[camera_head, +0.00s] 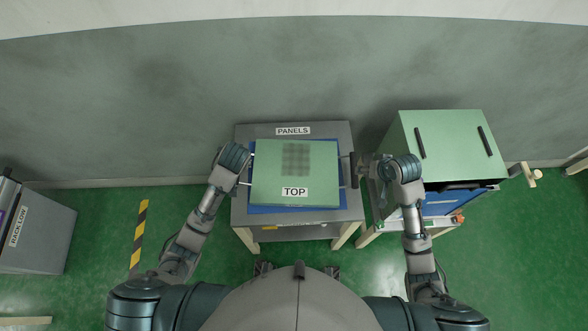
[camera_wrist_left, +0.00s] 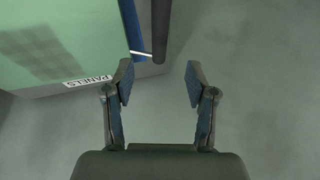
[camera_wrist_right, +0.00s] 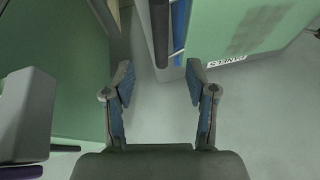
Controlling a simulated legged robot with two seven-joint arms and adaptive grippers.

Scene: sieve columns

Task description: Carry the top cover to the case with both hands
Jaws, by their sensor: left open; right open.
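The top cover (camera_head: 315,165) is a flat green panel with a dotted patch and a TOP label. It lies over a blue panel (camera_head: 265,208) on the grey PANELS table (camera_head: 345,135). Dark bar handles on white rods stick out at its sides. My left gripper (camera_wrist_left: 160,82) is open; in its wrist view the left bar (camera_wrist_left: 161,30) appears just beyond and between the fingertips. My right gripper (camera_wrist_right: 160,82) is open, with the right bar (camera_wrist_right: 159,30) likewise beyond its fingers. Neither is closed on a bar. The green box (camera_head: 450,150) at right looks like the case.
The green box has two dark handles on top and a blue part (camera_head: 440,205) under its front edge. It stands close to the right of the table, beside my right arm. A grey RACK LOW unit (camera_head: 38,235) stands at far left.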

